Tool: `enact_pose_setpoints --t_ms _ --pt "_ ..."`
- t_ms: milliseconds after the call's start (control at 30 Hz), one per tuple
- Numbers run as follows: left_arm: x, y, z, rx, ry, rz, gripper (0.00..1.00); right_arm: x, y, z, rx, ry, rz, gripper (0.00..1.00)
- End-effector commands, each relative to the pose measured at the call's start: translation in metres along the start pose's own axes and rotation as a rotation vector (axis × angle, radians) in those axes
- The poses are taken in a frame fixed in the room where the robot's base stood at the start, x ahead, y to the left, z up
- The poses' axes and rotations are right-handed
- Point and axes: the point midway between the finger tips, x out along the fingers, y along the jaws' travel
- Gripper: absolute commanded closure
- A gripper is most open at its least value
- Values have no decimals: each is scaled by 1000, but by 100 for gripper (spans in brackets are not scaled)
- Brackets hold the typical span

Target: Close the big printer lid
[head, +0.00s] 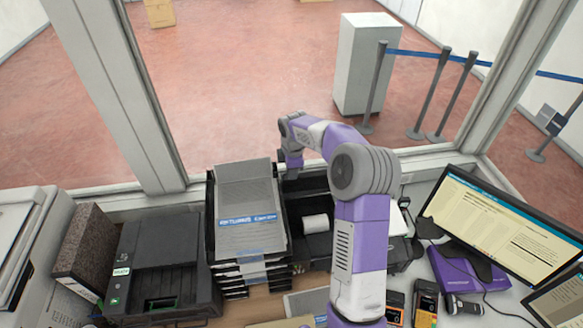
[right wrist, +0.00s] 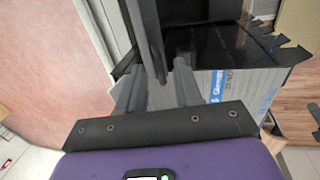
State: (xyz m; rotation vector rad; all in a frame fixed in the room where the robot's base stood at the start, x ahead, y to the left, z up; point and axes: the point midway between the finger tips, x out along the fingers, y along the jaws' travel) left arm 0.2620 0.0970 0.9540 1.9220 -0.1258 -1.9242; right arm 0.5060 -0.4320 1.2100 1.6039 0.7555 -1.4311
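A black printer (head: 318,247) with a white paper roll (head: 316,223) showing inside stands on the counter, partly hidden behind my right arm. Its dark lid (head: 312,186) appears raised at the back, by the window sill. My right gripper (head: 291,168) is at the upper left of this lid, pointing down. In the right wrist view, its two grey fingers (right wrist: 160,78) are apart. A dark upright edge (right wrist: 148,35) shows at the fingertips; I cannot tell whether they touch it. My left gripper is not in view.
A stack of black trays with papers (head: 248,215) stands just left of the printer. Another black printer (head: 160,255) is further left. A monitor (head: 490,220), a purple device (head: 455,275) and card terminals (head: 426,303) are to the right.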

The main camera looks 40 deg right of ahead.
Motion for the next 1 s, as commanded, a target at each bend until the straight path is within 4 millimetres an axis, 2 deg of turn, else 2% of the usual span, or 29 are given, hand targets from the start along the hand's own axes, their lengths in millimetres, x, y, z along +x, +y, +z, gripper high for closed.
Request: enact_pose_setpoints --t_ms 233,467,1000 --pt "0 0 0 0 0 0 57 1 0 0 1 0 1 66" --pt "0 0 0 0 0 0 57 1 0 0 1 0 1 99" --pt "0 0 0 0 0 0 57 0 0 0 1 0 1 100"
